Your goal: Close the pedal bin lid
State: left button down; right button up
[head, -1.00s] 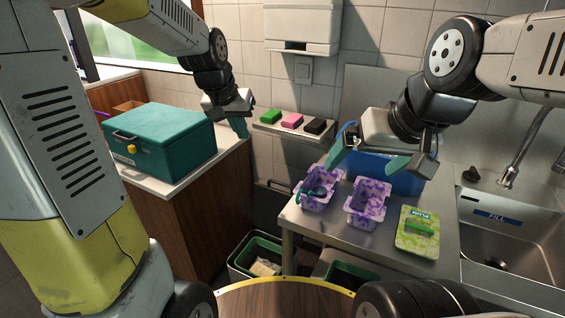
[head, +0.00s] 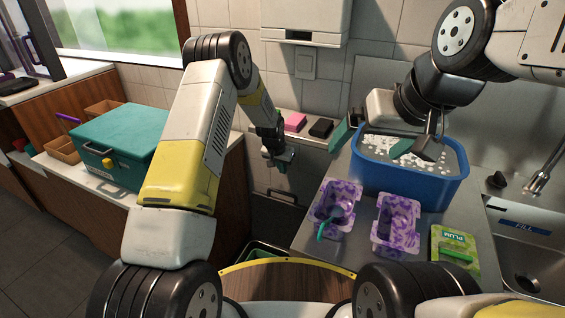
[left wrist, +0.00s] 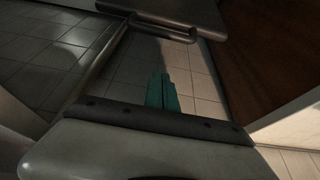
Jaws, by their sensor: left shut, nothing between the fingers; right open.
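A dark grey upright panel (head: 275,218) with a bar-like handle stands against the wall below the small shelf in the head view. It looks like the pedal bin's raised lid, though I cannot be sure. Below it, the green-rimmed bin opening (head: 262,249) shows partly; my own body hides the rest. My left gripper (head: 278,165) is shut and empty, just above and in front of the panel's top, apparently not touching it. The left wrist view shows its closed teal fingers (left wrist: 162,92) over floor tiles, with a dark grey edge (left wrist: 160,28) beyond. My right gripper (head: 370,146) is open above the blue tub.
The blue tub (head: 408,188) of white pieces, two purple-patterned containers (head: 333,211) (head: 396,225) and a green plum packet (head: 455,252) are on the steel counter. A teal box (head: 125,140) sits on the left counter. A shelf with pink (head: 295,122) and black blocks is behind the left gripper.

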pick_arm(q)
jog(key=x, duration=0.9)
jog(key=shift+s+a, duration=0.3)
jog(key=shift+s, duration=0.35)
jog(key=shift+s+a, duration=0.3)
jog(key=shift+s, duration=0.3)
jog(key=shift+s+a, duration=0.3)
jog(key=shift+s, duration=0.35)
jog(key=shift+s, duration=0.15)
